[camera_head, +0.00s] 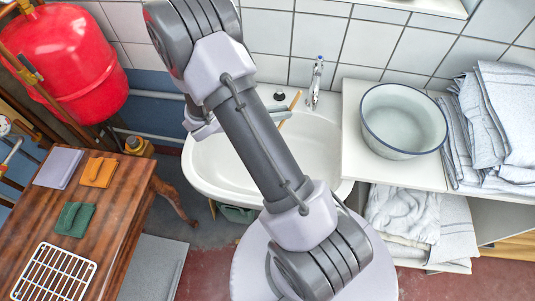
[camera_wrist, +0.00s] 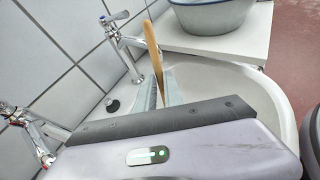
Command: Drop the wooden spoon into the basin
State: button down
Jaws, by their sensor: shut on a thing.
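The wooden spoon (camera_wrist: 151,42) is a thin tan stick between my two fingers, and it stands up out of them in the wrist view. In the head view only a short piece of the spoon (camera_head: 295,101) shows beside my arm. My gripper (camera_wrist: 162,94) is shut on it, over the back part of the white washbasin (camera_head: 214,166); the gripper also shows in the head view (camera_head: 282,116). A white enamel basin with a dark blue rim (camera_head: 403,121) stands on the counter to the right, apart from the gripper and looking empty. The spoon's lower end is hidden.
A chrome tap (camera_head: 315,83) rises behind the washbasin, close to the spoon; a second tap (camera_wrist: 30,128) shows at left in the wrist view. Folded cloths (camera_head: 497,117) lie right of the enamel basin. A wooden table (camera_head: 118,218) and red tank (camera_head: 68,62) stand left.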

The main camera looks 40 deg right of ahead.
notch_tip(320, 180, down, 6)
jog(key=b, duration=0.5)
jog(key=shift+r, duration=0.1)
jog(key=c, duration=1.4)
grip_release()
jog(key=p+v, duration=0.5)
jog(key=v, duration=1.2)
jog(key=shift+a, duration=0.25)
